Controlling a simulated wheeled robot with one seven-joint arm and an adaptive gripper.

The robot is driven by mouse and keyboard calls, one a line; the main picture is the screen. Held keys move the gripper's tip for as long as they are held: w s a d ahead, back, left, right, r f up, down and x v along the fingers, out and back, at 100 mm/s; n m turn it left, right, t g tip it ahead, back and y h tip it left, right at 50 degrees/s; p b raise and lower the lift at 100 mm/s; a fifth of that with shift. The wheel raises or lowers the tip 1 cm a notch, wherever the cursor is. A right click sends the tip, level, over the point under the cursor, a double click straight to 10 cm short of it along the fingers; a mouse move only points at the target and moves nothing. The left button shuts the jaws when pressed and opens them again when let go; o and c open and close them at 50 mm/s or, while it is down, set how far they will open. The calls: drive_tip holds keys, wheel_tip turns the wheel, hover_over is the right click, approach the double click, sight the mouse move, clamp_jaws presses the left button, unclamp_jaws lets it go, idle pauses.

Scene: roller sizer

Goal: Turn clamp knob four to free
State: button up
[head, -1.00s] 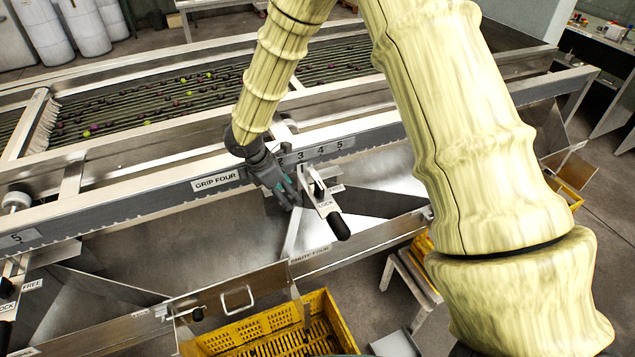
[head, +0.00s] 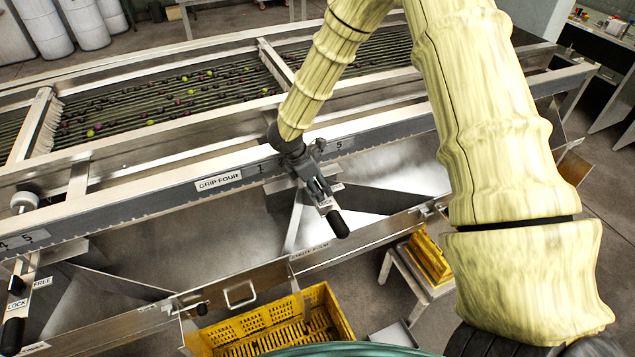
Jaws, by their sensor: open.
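A LOCK label (head: 326,203) sits just above this handle, and a second small label (head: 338,187), too small to read, is at the plate's right side. My gripper (head: 319,190) is open over the upper part of the plate, fingers pointing down at it. It covers the clamp's small knob, so the knob's angle and any contact are hidden.
A similar clamp with LOCK and FREE labels (head: 41,282) stands at the left edge. The long front rail (head: 120,212) runs behind my gripper. Metal chutes and a yellow crate (head: 270,320) lie below. Rollers with fruit (head: 170,95) are behind.

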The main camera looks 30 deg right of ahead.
drive_tip(key=c, duration=1)
